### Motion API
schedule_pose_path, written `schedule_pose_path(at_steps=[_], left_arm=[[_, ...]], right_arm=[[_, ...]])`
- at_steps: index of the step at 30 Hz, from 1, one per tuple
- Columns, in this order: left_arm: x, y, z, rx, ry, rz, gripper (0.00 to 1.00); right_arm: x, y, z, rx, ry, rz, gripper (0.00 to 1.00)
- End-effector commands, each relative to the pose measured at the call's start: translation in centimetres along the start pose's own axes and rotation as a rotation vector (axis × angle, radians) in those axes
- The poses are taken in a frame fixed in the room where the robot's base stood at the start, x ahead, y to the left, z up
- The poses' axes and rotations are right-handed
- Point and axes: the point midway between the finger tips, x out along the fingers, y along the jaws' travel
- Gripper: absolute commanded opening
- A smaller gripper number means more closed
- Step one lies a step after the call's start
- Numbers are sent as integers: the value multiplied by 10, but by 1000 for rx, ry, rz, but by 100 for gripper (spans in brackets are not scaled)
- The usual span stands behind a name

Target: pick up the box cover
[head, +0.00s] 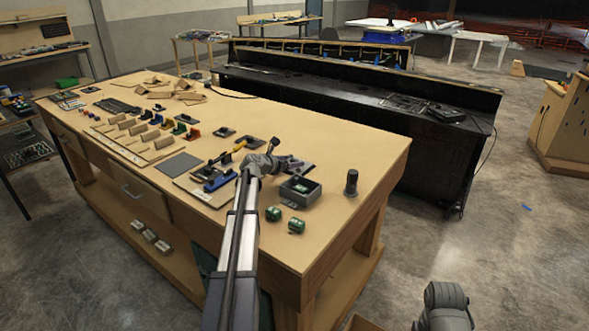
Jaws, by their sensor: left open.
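A small dark open box (300,191) sits on the wooden workbench (345,150) near its front right part, with a small light and green part inside. A dark flat plate (297,166) lies just behind the box; it may be the box cover, but I cannot tell for sure. My left gripper (273,147) is open, at the left end of this plate and behind the box's left side. It partly hides the plate, and I cannot tell whether they touch. My right gripper is out of view; only part of my right arm shows at the bottom right.
Two green cylindrical parts (285,220) lie in front of the box. A black upright cylinder (351,182) stands to its right. Blue and yellow tools (218,180) lie left of my gripper. A black console (400,125) stands behind.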

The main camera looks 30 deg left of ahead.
Motion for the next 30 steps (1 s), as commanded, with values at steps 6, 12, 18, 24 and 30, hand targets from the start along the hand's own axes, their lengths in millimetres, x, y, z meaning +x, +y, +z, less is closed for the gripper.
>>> schedule_pose_path(at_steps=[6, 12, 18, 24, 30], left_arm=[[11, 0, 0, 0, 1, 0, 80], [11, 0, 0, 0, 1, 0, 68], [10, 0, 0, 0, 0, 0, 45], [10, 0, 0, 0, 0, 0, 23], [10, 0, 0, 0, 0, 0, 0]], right_arm=[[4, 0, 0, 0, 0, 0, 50], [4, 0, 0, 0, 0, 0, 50], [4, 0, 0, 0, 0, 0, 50], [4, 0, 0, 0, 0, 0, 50], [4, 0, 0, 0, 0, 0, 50]])
